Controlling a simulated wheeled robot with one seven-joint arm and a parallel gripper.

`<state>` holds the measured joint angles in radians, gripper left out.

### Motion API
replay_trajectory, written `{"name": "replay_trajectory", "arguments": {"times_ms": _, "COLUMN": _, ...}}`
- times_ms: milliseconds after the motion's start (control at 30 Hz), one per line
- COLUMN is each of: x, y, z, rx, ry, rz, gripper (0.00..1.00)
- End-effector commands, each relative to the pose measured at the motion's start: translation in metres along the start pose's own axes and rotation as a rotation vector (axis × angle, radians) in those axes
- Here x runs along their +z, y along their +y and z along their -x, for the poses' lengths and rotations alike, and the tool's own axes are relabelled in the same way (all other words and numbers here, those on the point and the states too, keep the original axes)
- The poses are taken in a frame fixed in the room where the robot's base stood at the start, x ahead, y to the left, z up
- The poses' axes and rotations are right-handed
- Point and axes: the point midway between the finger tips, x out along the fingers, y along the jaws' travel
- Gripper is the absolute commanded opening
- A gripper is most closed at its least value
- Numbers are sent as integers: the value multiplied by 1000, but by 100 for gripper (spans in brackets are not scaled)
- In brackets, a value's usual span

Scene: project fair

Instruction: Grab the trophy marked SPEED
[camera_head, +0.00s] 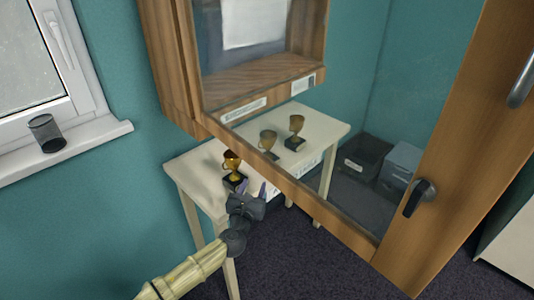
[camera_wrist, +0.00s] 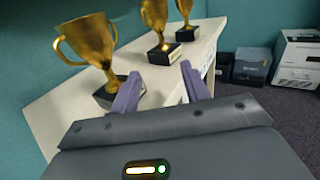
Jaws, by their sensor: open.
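Three gold two-handled trophies on black bases stand on a cream table (camera_head: 196,176). The nearest trophy (camera_head: 232,162) is large at the left in the wrist view (camera_wrist: 92,42). A second trophy (camera_head: 267,140), in the wrist view (camera_wrist: 155,17), and a third trophy (camera_head: 297,124), in the wrist view (camera_wrist: 185,10), stand farther along the table. I cannot read any marking on the bases, so I cannot tell which is SPEED. My gripper (camera_head: 254,187) is open and empty, close beside the nearest trophy's base; its fingers (camera_wrist: 160,70) show in the wrist view.
A wooden cabinet (camera_head: 175,70) hangs above the table. Its glazed door (camera_head: 455,140) stands open, and the two farther trophies show through its glass. A dark bin (camera_head: 362,155) and a grey box (camera_head: 402,158) stand on the floor. A dark cup (camera_head: 46,132) sits on the windowsill.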

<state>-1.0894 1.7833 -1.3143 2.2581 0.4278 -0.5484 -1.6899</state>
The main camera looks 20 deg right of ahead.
Motion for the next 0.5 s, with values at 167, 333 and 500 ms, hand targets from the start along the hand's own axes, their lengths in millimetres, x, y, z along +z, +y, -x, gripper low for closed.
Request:
{"name": "replay_trajectory", "arguments": {"times_ms": 167, "x": 0, "y": 2, "z": 1, "rx": 3, "ry": 1, "rz": 0, "gripper": 46}}
{"name": "replay_trajectory", "arguments": {"times_ms": 333, "x": 0, "y": 2, "z": -2, "rx": 2, "ry": 2, "rz": -2, "gripper": 46}}
{"name": "replay_trajectory", "arguments": {"times_ms": 500, "x": 0, "y": 0, "z": -22, "rx": -2, "ry": 3, "rz": -3, "gripper": 46}}
